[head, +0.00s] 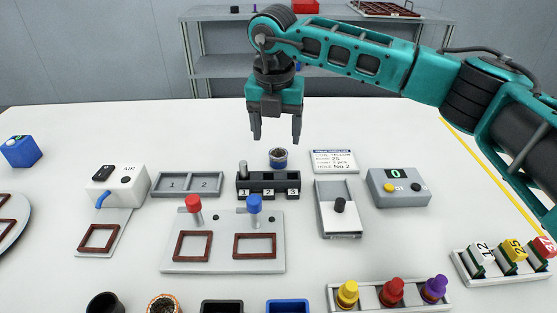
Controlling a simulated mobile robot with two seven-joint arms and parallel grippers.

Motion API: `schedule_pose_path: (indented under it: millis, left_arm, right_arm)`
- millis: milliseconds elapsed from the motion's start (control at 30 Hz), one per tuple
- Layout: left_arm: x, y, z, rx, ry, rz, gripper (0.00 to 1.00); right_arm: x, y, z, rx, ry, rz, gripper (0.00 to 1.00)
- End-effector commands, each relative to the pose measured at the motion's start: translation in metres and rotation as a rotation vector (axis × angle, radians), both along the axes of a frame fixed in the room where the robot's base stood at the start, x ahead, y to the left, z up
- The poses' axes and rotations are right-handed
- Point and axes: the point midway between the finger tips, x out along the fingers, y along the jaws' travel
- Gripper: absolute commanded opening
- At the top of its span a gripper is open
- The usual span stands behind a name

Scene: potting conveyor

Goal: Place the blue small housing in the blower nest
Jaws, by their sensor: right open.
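A blue open-topped housing (288,306) sits at the bottom edge of the head view, cut off by the frame. The blower is a white box marked AIR (118,184) with a blue lever. Its nest, a brown square frame (98,238) on a grey plate, lies in front of it and looks empty. My right gripper (276,138) points down, open and empty, above the table. My left gripper is not in view.
A black holder (268,185) numbered 1 to 3 and a grey plate with red and blue clamps (222,262) stand mid-table. A black housing (222,307) is left of the blue one. Yellow, red and purple knobs (391,292) stand right.

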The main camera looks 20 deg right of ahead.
Motion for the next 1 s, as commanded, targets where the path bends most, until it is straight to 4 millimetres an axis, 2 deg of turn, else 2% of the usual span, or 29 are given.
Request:
schedule_pose_path:
  millis: [167, 400, 667, 1000]
  left_arm:
    - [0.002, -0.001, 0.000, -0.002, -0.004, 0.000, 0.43]
    - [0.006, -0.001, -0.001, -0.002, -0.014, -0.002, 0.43]
    - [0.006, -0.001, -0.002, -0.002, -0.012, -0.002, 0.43]
    - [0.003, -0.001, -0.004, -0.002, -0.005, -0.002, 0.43]
  right_arm:
    - [-0.001, -0.001, -0.012, 0.000, 0.001, 0.000, 0.70]
    - [-0.001, -0.004, -0.048, -0.001, 0.003, -0.001, 0.70]
    - [0.000, -0.004, -0.053, 0.001, -0.001, -0.001, 0.70]
    - [0.000, -0.004, -0.053, 0.001, 0.000, 0.000, 0.40]
